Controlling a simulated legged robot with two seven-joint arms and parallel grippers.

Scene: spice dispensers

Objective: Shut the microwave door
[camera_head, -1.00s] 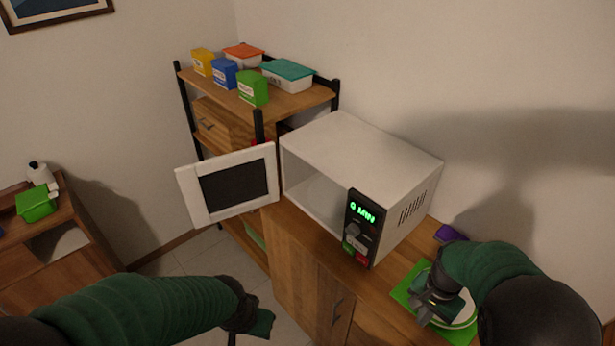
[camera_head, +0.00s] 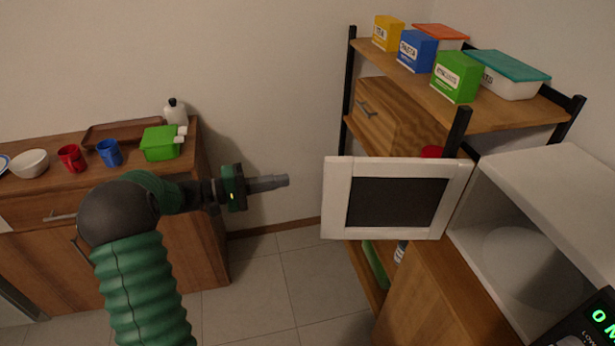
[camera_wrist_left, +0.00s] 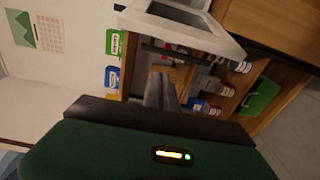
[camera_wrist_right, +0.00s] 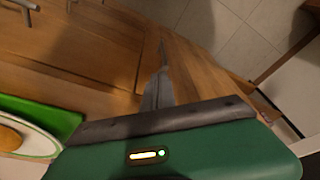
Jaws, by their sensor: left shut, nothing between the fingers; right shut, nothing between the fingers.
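The white microwave (camera_head: 560,190) stands on the wooden cabinet at the right, and its interior shows. Its door (camera_head: 397,199), a white frame with a dark window, stands wide open toward the left. The door also shows at the top of the left wrist view (camera_wrist_left: 185,22). My left gripper (camera_head: 286,181) is shut and empty, apart from the door, to the left of its outer edge. My right gripper is outside the head view. In the right wrist view my right gripper (camera_wrist_right: 162,50) is shut and empty above wooden cabinet fronts.
A shelf rack (camera_head: 480,110) with boxes and lidded containers stands behind the door. A wooden sideboard (camera_head: 205,250) with cups, a bowl and a green box is at the left. Tiled floor (camera_head: 290,270) lies between. A green board (camera_wrist_right: 40,118) with a plate shows in the right wrist view.

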